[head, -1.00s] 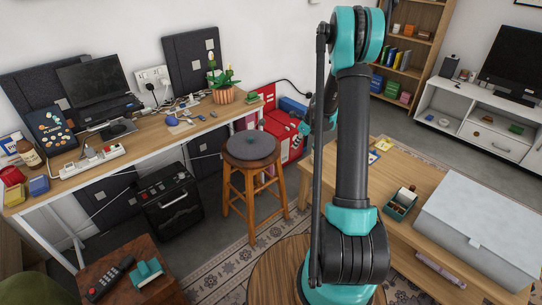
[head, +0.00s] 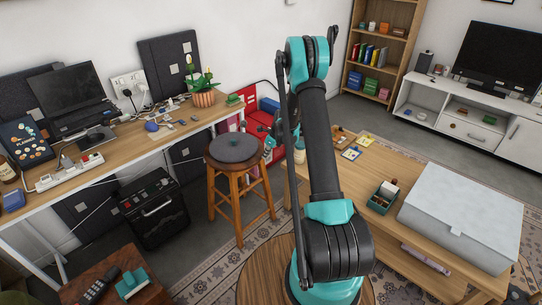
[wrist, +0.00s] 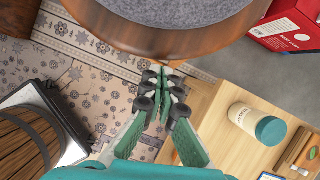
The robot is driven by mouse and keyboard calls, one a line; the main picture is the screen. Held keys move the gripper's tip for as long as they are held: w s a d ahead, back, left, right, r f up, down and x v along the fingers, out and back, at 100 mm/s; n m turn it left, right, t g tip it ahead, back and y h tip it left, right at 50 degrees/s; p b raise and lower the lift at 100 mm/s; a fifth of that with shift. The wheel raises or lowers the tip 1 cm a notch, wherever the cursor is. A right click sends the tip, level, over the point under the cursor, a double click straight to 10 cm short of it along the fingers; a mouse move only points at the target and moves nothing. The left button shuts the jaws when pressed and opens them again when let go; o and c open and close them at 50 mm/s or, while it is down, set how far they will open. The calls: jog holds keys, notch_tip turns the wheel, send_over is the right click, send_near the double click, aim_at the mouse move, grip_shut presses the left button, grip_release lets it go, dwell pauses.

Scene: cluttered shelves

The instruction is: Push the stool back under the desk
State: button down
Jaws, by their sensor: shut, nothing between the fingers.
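The wooden round stool with a grey cushioned seat (head: 234,150) stands upright in front of the desk (head: 130,150), near its right end. The seat is outside the desk's front edge. My gripper (head: 268,150) is at the right side of the seat, at about seat height, partly hidden by my arm. In the wrist view, the seat (wrist: 160,42) fills the top, and my gripper (wrist: 164,88) is shut and empty with its fingertips close to the wooden rim. I cannot tell whether they touch.
A black equipment box (head: 152,208) stands under the desk, left of the stool. Red boxes (head: 262,122) stand behind the stool. A low wooden table (head: 408,235) is on the right, with a jar (wrist: 258,122) near my gripper. Patterned rug (head: 205,270) covers floor in front.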

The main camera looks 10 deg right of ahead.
jog(key=shift+w+a, duration=0.25)
jog(key=shift+a, duration=0.05)
